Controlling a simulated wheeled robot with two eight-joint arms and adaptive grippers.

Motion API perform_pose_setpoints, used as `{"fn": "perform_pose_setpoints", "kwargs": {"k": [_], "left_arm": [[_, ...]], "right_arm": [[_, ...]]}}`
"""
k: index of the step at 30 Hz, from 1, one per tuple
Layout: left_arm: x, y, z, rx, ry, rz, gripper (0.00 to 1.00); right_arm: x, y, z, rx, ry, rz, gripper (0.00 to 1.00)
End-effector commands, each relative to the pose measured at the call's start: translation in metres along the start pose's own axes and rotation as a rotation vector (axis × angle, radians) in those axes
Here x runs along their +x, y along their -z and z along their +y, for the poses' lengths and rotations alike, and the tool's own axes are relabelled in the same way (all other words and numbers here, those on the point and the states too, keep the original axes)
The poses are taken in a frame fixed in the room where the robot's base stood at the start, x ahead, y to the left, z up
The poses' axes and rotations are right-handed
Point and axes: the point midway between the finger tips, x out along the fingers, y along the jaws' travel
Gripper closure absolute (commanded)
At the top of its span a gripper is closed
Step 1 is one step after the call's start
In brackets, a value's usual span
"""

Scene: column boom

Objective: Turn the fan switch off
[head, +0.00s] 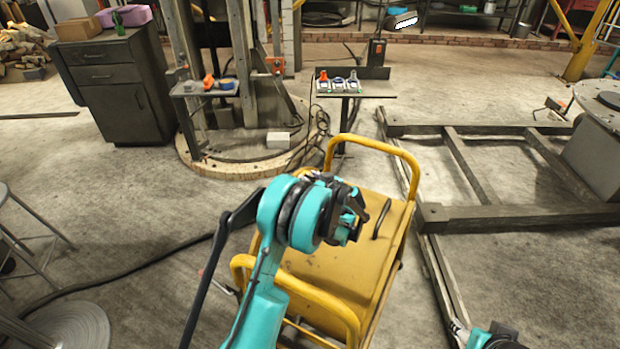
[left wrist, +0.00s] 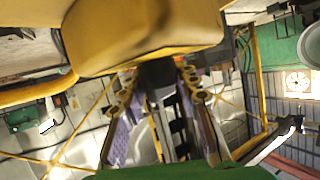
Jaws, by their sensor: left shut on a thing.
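My left gripper (head: 356,215) is over the yellow cart (head: 335,262) in the head view. In the left wrist view its two fingers, with purple pads (left wrist: 118,140), flank a dark object (left wrist: 172,115) and are shut on it; what it is cannot be told. I cannot pick out the fan switch with certainty. A small stand (head: 357,95) beyond the cart carries several small devices, one with an orange top (head: 323,80). An orange box (head: 275,65) is on the column behind. Only a teal and black part of my right arm shows at the bottom right; its gripper is not visible.
A thin black bar (head: 381,219) lies on the cart. The cart's yellow rails (head: 372,143) rise at its ends. A dark cabinet (head: 112,85) stands at the back left. Dark beams (head: 470,215) lie on the right floor. A cable (head: 130,268) crosses the left floor.

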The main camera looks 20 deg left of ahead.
Motion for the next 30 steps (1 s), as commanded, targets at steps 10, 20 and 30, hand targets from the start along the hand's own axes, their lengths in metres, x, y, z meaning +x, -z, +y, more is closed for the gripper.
{"fn": "perform_pose_setpoints", "kwargs": {"k": [10, 20, 30], "left_arm": [[0.0, -0.003, -0.001, -0.002, 0.003, -0.006, 0.97], [0.0, -0.001, -0.001, -0.001, 0.002, -0.003, 0.47], [-0.039, -0.001, 0.001, 0.002, -0.001, -0.002, 0.47]], "right_arm": [[0.0, 0.0, 0.0, 0.0, 0.0, 0.0, 0.49], [0.0, 0.0, 0.0, 0.0, 0.0, 0.0, 0.49], [0.0, 0.0, 0.0, 0.0, 0.0, 0.0, 0.49]]}}
